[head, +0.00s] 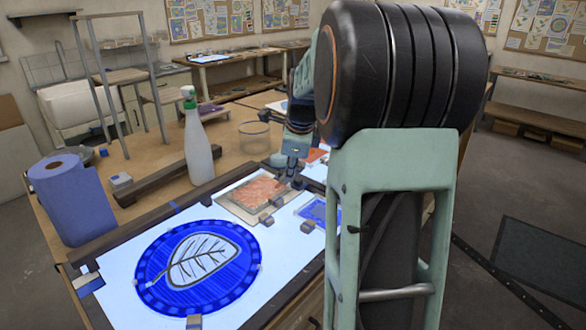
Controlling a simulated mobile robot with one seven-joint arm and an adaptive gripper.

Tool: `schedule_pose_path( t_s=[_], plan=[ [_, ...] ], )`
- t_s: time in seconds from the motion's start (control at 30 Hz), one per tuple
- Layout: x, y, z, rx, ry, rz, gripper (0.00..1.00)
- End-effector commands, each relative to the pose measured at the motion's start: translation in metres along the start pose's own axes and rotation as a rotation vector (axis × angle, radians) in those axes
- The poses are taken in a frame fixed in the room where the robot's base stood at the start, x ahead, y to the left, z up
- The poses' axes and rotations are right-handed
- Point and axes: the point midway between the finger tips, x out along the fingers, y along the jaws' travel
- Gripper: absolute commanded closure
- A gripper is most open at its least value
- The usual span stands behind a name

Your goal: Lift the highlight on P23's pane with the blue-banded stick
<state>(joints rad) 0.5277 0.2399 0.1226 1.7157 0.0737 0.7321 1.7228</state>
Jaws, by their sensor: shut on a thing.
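My gripper (295,152) is partly hidden behind my arm, low over the far part of the lit table. It is shut on a thin stick, mostly hidden and too small to show its band clearly. Just below and left of it lies an orange-red pane (252,194) in a pale frame. A round blue pane with a white leaf (201,262) lies nearer. A small blue pane (317,211) lies right of the orange one, partly hidden by my arm. No label reading P23 is legible, and no highlight can be told apart. Whether the stick touches a pane cannot be told.
Small grey blocks (307,226) sit around the panes. A dark bar (165,177) lies behind.

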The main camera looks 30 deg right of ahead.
Motion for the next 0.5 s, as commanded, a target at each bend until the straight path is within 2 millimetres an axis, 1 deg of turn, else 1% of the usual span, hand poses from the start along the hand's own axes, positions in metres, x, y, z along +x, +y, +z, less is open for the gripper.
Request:
schedule_pose_path(
  t_s=[0.1, 0.27, 0.5],
  plan=[
    [-0.0005, 0.0046, 0.0056, -0.001, 0.0, 0.002, 1.0],
    [-0.0015, 0.0073, 0.0094, -0.001, 0.0, 0.002, 1.0],
    [-0.0007, 0.0017, 0.0082, 0.001, 0.0, 0.002, 1.0]
  ],
)
